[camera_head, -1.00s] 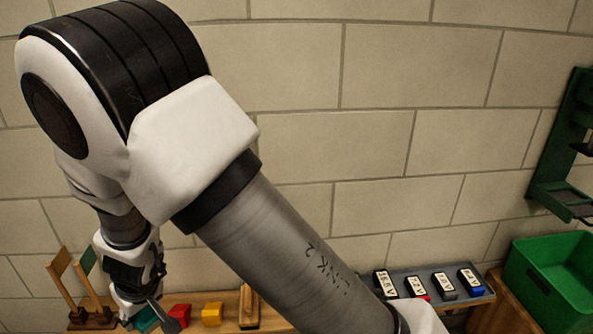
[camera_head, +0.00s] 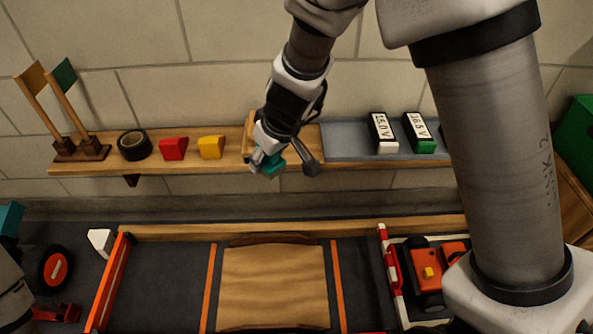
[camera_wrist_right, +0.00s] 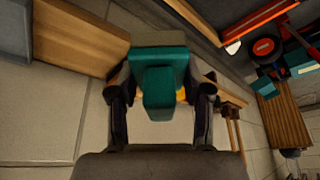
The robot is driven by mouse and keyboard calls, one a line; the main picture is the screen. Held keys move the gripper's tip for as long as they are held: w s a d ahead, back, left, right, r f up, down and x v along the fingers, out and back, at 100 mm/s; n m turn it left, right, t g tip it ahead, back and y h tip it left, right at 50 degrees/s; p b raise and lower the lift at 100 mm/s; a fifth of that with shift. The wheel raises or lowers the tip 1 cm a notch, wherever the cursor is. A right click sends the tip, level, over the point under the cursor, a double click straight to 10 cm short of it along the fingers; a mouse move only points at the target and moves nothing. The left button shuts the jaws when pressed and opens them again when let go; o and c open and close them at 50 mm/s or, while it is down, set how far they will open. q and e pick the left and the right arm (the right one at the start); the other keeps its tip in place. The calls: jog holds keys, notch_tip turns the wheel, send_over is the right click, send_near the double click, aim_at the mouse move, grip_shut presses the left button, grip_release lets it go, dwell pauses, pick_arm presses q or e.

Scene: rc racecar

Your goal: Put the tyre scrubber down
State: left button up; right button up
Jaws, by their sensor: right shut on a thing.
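The tyre scrubber appears to be the teal block (camera_head: 273,165) in my right gripper (camera_head: 265,158). In the right wrist view the teal block (camera_wrist_right: 160,88) sits between the two dark fingers, and the gripper is shut on it. In the head view the gripper is in front of the wooden shelf (camera_head: 100,168), by an upright wooden piece (camera_head: 248,135) that it partly hides. I cannot tell whether the block touches the shelf. My left gripper's fingers are not in view.
On the shelf stand a flag stand (camera_head: 80,148), black tape roll (camera_head: 134,144), red block (camera_head: 173,149) and yellow block (camera_head: 210,147). A grey tray with labelled batteries (camera_head: 383,133) is to the right. Below is a bench with a wooden panel (camera_head: 275,285) and an orange car (camera_head: 428,272).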

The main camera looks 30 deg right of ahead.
notch_tip(320, 180, down, 3)
jog(key=shift+r+b, duration=0.1)
jog(key=shift+b, duration=0.65)
jog(key=shift+w+d+r+p, duration=0.1)
jog(key=shift+w+d+p, duration=0.05)
jog(key=shift+p, duration=0.2)
jog(key=w+d+p, duration=0.2)
jog(key=d+p, duration=0.1)
jog(key=w+d+p, duration=0.3)
jog(key=p, duration=0.1)
jog(key=w+d+p, duration=0.3)
jog(key=p, duration=0.1)
jog(key=shift+w+d+f, duration=0.25)
jog(key=shift+d, duration=0.1)
jog(key=shift+w+d+f, duration=0.5)
jog(key=shift+w+d, duration=0.3)
jog(key=shift+d, duration=0.05)
notch_tip(320, 180, down, 4)
jog(key=b, duration=0.2)
jog(key=shift+b, duration=0.3)
jog(key=shift+w+r, duration=0.1)
jog(key=shift+r, duration=0.05)
jog(key=shift+c, duration=0.9)
jog(key=o, duration=1.2)
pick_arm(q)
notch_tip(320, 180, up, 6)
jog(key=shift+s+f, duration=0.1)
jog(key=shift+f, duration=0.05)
